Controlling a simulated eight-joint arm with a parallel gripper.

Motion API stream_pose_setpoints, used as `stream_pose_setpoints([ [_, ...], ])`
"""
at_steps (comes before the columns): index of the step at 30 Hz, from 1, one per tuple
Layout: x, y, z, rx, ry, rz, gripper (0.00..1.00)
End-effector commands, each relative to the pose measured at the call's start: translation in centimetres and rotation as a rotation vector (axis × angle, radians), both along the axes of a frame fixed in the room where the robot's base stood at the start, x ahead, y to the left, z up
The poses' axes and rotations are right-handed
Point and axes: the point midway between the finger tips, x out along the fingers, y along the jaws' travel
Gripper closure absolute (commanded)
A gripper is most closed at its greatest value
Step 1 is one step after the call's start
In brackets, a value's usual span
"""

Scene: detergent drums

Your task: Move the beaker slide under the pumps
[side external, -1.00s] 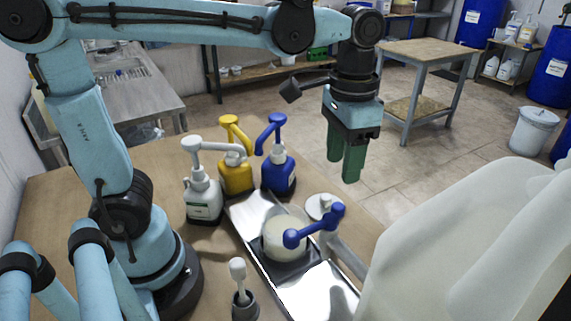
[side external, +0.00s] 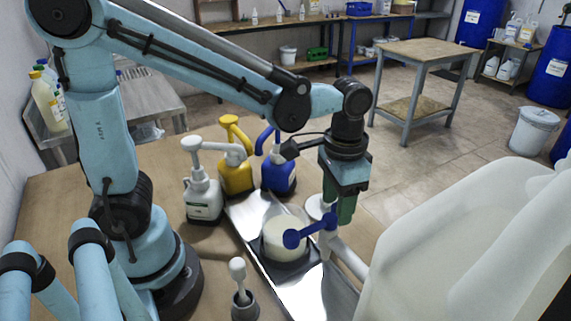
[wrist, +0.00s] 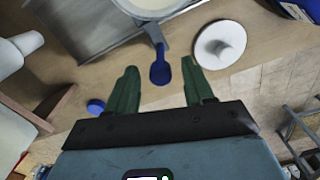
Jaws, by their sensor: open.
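The beaker slide (side external: 290,268) is a dark base on a shiny rail, carrying a beaker (side external: 284,243) of pale contents. In the wrist view, a blue-tipped handle (wrist: 160,70) sticks out below the beaker (wrist: 154,5). My gripper (wrist: 160,80) is open and empty, with its green fingers on either side of the handle's end, apart from it. In the side view my gripper (side external: 341,212) points down right of the beaker, its fingertips partly hidden. The white pump (side external: 203,195), yellow pump (side external: 236,175) and blue pump (side external: 280,175) stand at the rail's far end.
A white disc (wrist: 220,45) lies right of the handle. A large white jug (side external: 450,240) fills the right foreground.

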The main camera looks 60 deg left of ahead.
Motion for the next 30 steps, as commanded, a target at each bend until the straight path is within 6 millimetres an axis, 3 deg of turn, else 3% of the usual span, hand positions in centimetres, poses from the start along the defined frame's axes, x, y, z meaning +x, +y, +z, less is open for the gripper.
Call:
stream_pose_setpoints([
  [4,0.0,0.0,0.0,0.000,0.000,0.000,0.51],
  [14,0.0,0.0,0.0,0.000,0.000,0.000,1.00],
  [23,0.0,0.4,0.0,0.000,0.000,0.002,1.00],
  [30,0.1,4.7,0.1,0.002,0.001,0.010,1.00],
])
